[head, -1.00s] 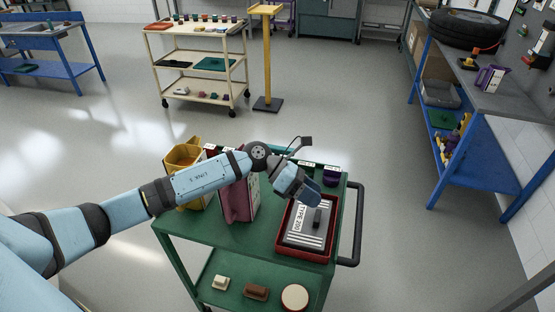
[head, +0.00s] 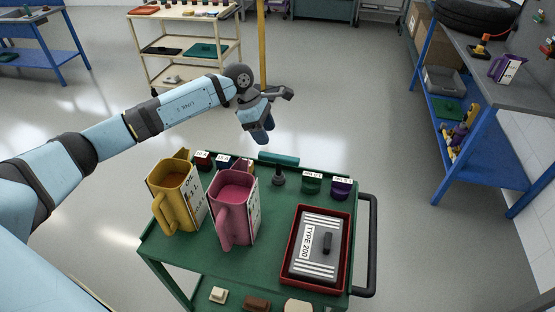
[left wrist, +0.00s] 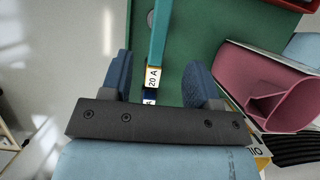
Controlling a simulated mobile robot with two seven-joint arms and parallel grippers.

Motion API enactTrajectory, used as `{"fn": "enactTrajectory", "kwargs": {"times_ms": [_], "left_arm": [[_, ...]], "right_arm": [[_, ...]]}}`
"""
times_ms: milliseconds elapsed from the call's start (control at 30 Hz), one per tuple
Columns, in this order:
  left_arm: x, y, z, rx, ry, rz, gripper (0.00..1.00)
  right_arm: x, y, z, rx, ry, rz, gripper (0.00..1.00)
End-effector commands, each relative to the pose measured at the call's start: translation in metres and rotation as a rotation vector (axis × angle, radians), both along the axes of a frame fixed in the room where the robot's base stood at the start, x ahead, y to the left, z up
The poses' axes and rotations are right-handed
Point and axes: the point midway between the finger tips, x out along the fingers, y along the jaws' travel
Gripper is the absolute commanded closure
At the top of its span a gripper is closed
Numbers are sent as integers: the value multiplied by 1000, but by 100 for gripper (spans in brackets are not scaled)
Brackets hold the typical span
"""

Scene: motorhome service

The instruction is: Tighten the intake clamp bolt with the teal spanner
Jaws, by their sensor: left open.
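A teal bar (head: 284,160), which seems to be the teal spanner, lies across the back edge of the green cart top (head: 275,225). A short grey post shows just in front of it. My left gripper (head: 262,134) is open and empty, above and behind the cart's back edge, up and left of the bar. In the left wrist view, the teal bar (left wrist: 160,35) runs down towards the space between the open fingers (left wrist: 162,82), apart from them. I cannot make out an intake clamp bolt. My right gripper is not in view.
A yellow jug (head: 180,200) and a pink jug (head: 236,205) stand at the cart's left. A red tray (head: 290,275) holds a "TYPE 200" case (head: 322,250). The cart's middle is fairly clear.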

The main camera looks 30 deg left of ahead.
Motion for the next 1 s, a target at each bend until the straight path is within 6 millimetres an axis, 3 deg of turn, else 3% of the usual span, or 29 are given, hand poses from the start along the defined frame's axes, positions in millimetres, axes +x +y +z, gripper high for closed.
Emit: {"fn": "enactTrajectory", "kwargs": {"times_ms": [300, 567, 800, 1000], "left_arm": [[5, -23, -54, -2, 2, 0, 45], [7, -30, -72, -3, 3, 1, 45], [12, -43, -104, -3, 1, 0, 45], [13, -45, -112, -1, 0, 1, 45]], "right_arm": [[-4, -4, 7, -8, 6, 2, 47], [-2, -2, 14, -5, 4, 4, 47], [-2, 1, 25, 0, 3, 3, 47], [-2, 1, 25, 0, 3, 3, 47]]}}
